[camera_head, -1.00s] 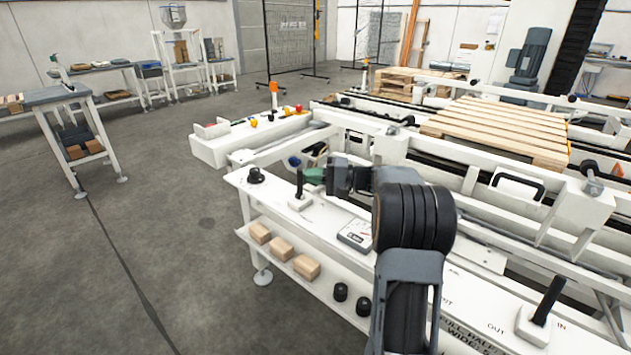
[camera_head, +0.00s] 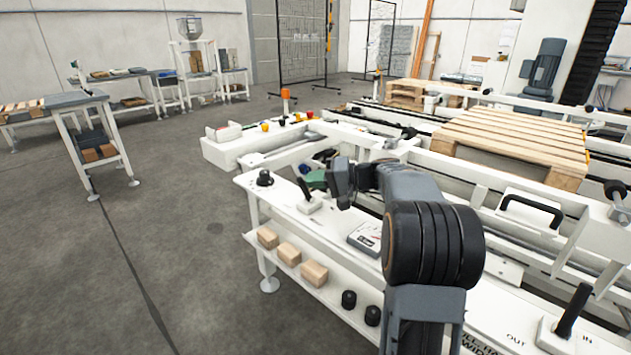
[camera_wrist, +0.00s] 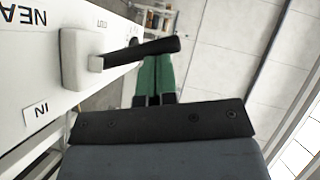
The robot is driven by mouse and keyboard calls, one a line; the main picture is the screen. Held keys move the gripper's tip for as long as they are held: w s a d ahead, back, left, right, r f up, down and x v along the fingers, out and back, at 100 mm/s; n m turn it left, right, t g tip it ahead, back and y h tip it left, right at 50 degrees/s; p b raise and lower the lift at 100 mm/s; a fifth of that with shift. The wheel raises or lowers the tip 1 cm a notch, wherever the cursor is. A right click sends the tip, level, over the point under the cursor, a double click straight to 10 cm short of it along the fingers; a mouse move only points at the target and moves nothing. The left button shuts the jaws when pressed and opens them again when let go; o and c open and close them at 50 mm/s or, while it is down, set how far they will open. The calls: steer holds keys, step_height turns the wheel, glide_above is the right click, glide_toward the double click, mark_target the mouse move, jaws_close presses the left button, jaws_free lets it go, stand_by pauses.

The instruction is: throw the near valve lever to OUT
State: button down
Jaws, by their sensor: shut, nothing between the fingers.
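The near valve lever (camera_head: 306,190) is a black handle on a white base at the far end of the white bench, leaning left. In the wrist view the lever (camera_wrist: 145,52) crosses the picture in front of my green fingers, beside a partly cut-off "NEA" label (camera_wrist: 22,16). The "IN" label (camera_wrist: 38,112) is below its base and the "OUT" label (camera_wrist: 103,24) above. My gripper (camera_head: 316,179) is shut and empty, just right of the handle; it also shows in the wrist view (camera_wrist: 154,80). Whether they touch is unclear.
A second lever (camera_head: 573,310) stands at the near right of the bench, leaning right. A small grey-white box (camera_head: 366,238) lies between them. Wooden blocks (camera_head: 289,253) and black knobs sit on the lower shelf (camera_head: 330,302).

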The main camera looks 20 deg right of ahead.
stand_by(0.4)
steer(key=w+d+r+p+v, duration=0.1)
steer(key=p+v, duration=0.4)
steer(key=v, duration=0.7)
steer(key=shift+w+d+r, duration=0.35)
